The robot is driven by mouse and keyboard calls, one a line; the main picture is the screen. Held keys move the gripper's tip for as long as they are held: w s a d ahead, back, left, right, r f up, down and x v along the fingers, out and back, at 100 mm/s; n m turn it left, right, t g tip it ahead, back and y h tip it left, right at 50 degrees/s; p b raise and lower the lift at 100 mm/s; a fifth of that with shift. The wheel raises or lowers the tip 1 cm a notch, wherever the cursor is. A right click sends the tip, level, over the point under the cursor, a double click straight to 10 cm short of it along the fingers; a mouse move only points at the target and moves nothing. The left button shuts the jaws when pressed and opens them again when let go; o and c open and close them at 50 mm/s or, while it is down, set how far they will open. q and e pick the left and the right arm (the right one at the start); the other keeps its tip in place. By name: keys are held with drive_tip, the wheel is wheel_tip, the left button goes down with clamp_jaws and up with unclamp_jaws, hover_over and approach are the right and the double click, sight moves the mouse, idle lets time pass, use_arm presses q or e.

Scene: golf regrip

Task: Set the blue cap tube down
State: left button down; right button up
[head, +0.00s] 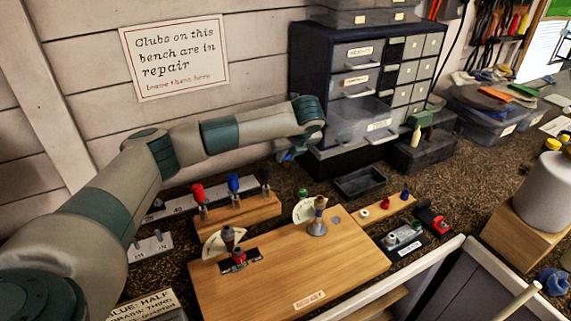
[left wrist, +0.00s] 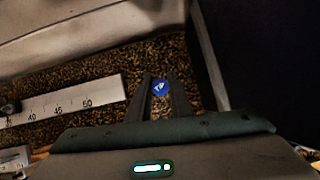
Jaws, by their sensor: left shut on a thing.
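My left arm reaches across the back of the bench, and its gripper (head: 290,152) is by the left side of the drawer cabinet, above the dark speckled bench top. In the left wrist view the two dark fingers (left wrist: 163,90) are closed about a round blue cap (left wrist: 160,88) with white marking on its face. This is the blue cap tube as far as I can see; its body is hidden below the cap. In the head view the gripper is small and the tube cannot be made out clearly. My right gripper is in neither view.
A wooden block (head: 240,213) holds red, blue and black topped pieces. A white ruler (left wrist: 70,101) lies behind it. The drawer cabinet (head: 316,95) stands close to the gripper. A black tray (head: 359,182) lies in front of the cabinet. A wooden board (head: 290,285) fills the front.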

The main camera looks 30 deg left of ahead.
sight(288, 166)
use_arm(q)
drive_tip(key=shift+f, duration=0.4)
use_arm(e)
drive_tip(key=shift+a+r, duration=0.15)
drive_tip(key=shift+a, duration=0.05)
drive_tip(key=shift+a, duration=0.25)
use_arm(q)
drive_tip(key=shift+f, duration=0.1)
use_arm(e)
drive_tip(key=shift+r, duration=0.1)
